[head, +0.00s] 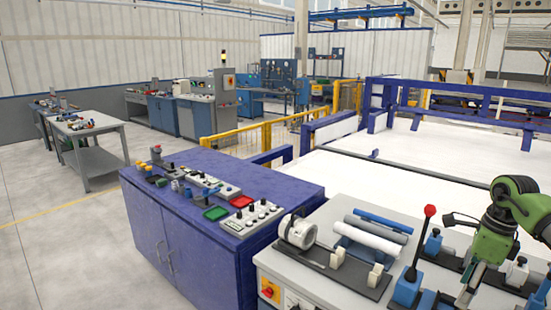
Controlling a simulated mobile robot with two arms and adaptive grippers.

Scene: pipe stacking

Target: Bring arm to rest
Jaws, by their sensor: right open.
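My right arm comes in from the right edge with green links, and my right gripper (467,288) points down at the lower right over the grey worktop (325,283). It is open, and I see nothing held in it. Its fingertips are small and partly mixed with the fixtures below. My left gripper is not in view.
A red-knobbed lever (429,212) on a blue base stands just left of my gripper. A white cylindrical part (298,231) sits on a dark plate. Blue clamp fixtures (433,243) crowd the worktop. A blue cabinet (200,235) with controls stands left. Open floor lies farther left.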

